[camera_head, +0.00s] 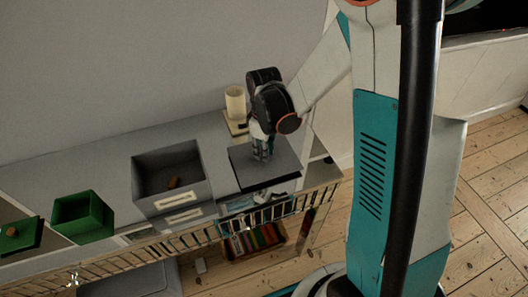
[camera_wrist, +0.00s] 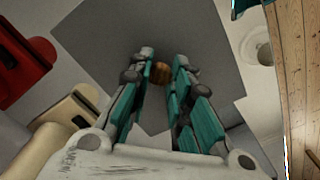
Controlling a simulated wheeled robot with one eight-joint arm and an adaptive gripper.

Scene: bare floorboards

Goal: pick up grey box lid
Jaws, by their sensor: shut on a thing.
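The grey box lid (camera_head: 277,173) is a flat dark grey square at the right end of the long grey-topped cabinet. In the wrist view the lid (camera_wrist: 205,35) fills the middle, with a small brown knob (camera_wrist: 161,72) between my fingertips. My gripper (camera_head: 262,155) points down over the lid's middle and is shut on the knob; it also shows in the wrist view (camera_wrist: 163,68). The grey box (camera_head: 171,182) stands open to the left of the lid, with a small brown object (camera_head: 174,183) inside. I cannot tell whether the lid is clear of the surface.
A cream cylinder on a base (camera_head: 235,103) stands behind the lid, close to my gripper. A green open box (camera_head: 83,217) and its green lid (camera_head: 20,236) are at the far left. A red object (camera_wrist: 22,62) shows in the wrist view. The wall is behind.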

